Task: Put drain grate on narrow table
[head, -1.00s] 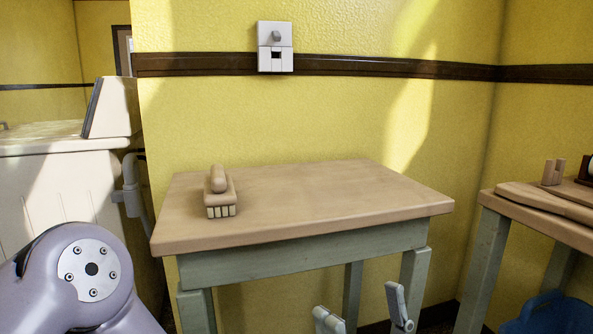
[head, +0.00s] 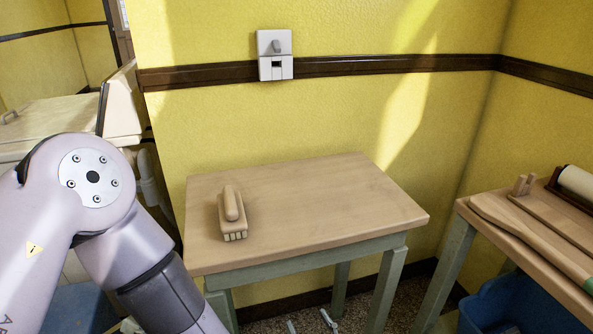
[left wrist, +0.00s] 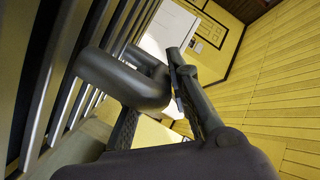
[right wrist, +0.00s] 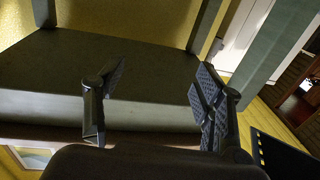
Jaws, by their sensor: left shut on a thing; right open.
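A dark grey slatted piece, which looks like the drain grate (left wrist: 62,95), runs along the left of the left wrist view. Only part of it shows, with a thick rounded loop beside the bars. My left gripper (left wrist: 160,85) is shut on it; this hand is outside the head view. A table with a bare wooden top (head: 330,195) and grey-green legs stands mid-view against the wall; I take it for the narrow table. My right gripper (head: 309,323) is open and empty, low in front of this table; its two spread fingers show in the right wrist view (right wrist: 155,92).
A wooden brush (head: 232,215) lies on the table's left part; the rest of the top is clear. A second table (head: 500,225) with wooden pieces and a roller (head: 575,183) stands right, a blue tub (head: 515,303) below. My left arm covers the left side.

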